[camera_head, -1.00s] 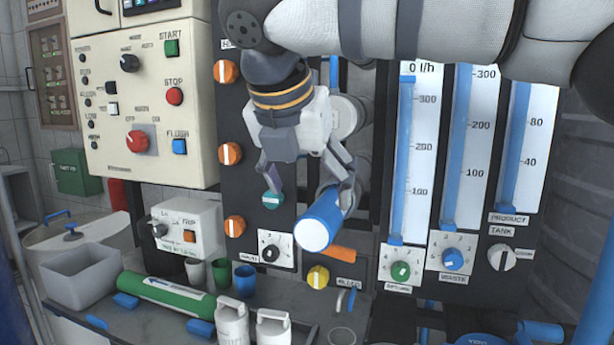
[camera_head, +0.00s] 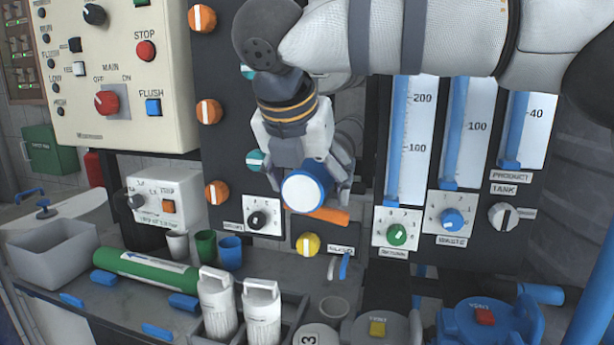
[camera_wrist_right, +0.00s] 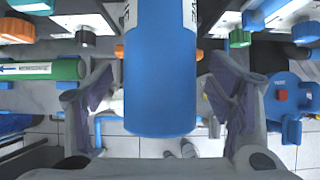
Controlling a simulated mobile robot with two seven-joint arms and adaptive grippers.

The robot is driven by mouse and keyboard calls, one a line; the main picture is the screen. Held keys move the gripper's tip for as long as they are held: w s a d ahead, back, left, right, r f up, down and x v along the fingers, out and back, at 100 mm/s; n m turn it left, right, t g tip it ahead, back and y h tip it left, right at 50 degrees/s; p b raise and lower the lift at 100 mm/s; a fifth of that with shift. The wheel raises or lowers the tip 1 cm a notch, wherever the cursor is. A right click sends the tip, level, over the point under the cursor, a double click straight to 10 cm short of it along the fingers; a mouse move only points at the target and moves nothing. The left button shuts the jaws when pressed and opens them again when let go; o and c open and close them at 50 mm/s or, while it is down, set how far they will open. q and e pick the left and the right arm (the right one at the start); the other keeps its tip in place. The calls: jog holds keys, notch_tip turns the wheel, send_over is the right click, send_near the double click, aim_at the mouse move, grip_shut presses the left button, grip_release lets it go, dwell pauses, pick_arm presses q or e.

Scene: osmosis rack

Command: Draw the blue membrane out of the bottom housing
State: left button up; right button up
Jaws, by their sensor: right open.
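The blue membrane (camera_head: 304,189), a blue cylinder with a white end face, sticks out of the rack toward me in the head view. The wrist view shows both fingers of the right gripper (camera_wrist_right: 163,98) open, with gaps to the membrane. The bottom housing's mouth is hidden behind the gripper and membrane. My left gripper is not in view.
An orange handle (camera_head: 330,215) lies just below the membrane, near a yellow knob (camera_head: 308,244). A green cylinder (camera_head: 148,269) and white bottles (camera_head: 262,315) are on the bench below. Flow tubes (camera_head: 412,140) stand to the right. A control box (camera_head: 120,75) is at upper left.

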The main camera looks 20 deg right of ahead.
aim_at(301, 209)
jog(key=c, duration=1.6)
jog(key=shift+s+a+r+p, duration=0.1)
jog(key=shift+s+a+p, duration=0.25)
jog(key=shift+s+a, duration=0.35)
jog(key=shift+s+a+p, duration=0.4)
jog(key=shift+s, duration=0.45)
jog(key=shift+s+a+r+p, duration=0.1)
jog(key=shift+s+a+p, duration=0.25)
jog(key=shift+s+a, duration=0.35)
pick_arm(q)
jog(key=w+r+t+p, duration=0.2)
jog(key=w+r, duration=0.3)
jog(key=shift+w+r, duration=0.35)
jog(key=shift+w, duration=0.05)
pick_arm(e)
jog(key=s+a, duration=0.3)
jog(key=s, duration=0.2)
jog(key=shift+s+f, duration=0.15)
jog(key=shift+s, duration=0.05)
jog(key=shift+a, duration=0.1)
jog(key=o, duration=1.6)
jog(key=shift+c, duration=0.2)
jog(key=shift+f, duration=0.1)
